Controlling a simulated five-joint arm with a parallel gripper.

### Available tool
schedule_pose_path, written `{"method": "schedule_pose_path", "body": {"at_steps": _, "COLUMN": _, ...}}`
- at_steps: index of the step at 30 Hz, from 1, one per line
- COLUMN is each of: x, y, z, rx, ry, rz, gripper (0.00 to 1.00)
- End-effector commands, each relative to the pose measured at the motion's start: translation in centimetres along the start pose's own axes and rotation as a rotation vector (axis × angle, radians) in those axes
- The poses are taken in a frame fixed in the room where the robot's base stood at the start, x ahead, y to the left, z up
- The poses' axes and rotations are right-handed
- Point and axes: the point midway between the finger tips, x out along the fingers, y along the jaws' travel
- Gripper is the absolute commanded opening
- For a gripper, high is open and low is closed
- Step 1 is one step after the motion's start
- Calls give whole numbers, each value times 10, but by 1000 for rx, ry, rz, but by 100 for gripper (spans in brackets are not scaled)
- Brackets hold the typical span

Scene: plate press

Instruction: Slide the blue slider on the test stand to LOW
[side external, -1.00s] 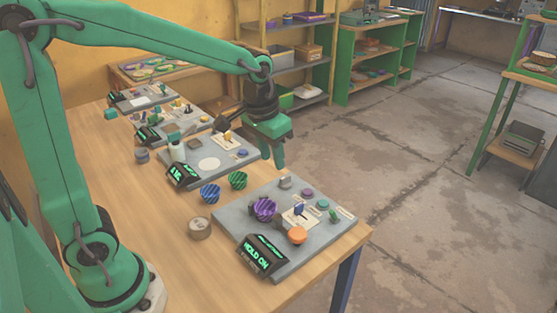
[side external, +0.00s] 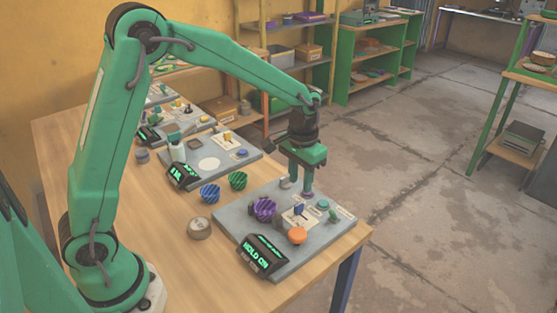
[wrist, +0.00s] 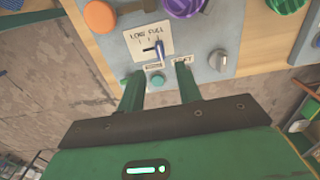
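The blue slider (side external: 299,210) stands on a white label plate in the middle of the nearest grey test stand (side external: 250,207). In the wrist view the slider (wrist: 159,49) is below the words LOW and FULL, toward the FULL side on the right. My gripper (side external: 301,187) points down over the far part of the stand, just beyond the slider. In the wrist view its fingers (wrist: 159,78) are apart, with nothing held. The slider shows above the gap between them, and a teal button (wrist: 158,80) shows in the gap.
An orange button (side external: 297,235), a purple knob (side external: 264,209) and a green button (side external: 323,203) surround the slider. A dark display (side external: 264,254) reads HOLD ON. Blue (side external: 210,193) and green (side external: 238,180) bowl-like pieces and a round tin (side external: 199,228) lie left of the stand.

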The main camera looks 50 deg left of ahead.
Motion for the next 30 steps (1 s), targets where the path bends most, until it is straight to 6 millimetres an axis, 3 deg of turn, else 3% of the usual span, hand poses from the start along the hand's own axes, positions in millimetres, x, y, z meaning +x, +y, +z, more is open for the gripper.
{"method": "schedule_pose_path", "body": {"at_steps": 5, "x": 11, "y": 0, "z": 0, "rx": 0, "ry": -2, "rz": 0, "gripper": 35}}
{"method": "schedule_pose_path", "body": {"at_steps": 18, "x": 62, "y": 0, "z": 1, "rx": 0, "ry": -4, "rz": 0, "gripper": 35}}
{"method": "schedule_pose_path", "body": {"at_steps": 30, "x": 76, "y": 0, "z": 0, "rx": 0, "ry": 0, "rz": 0, "gripper": 35}}
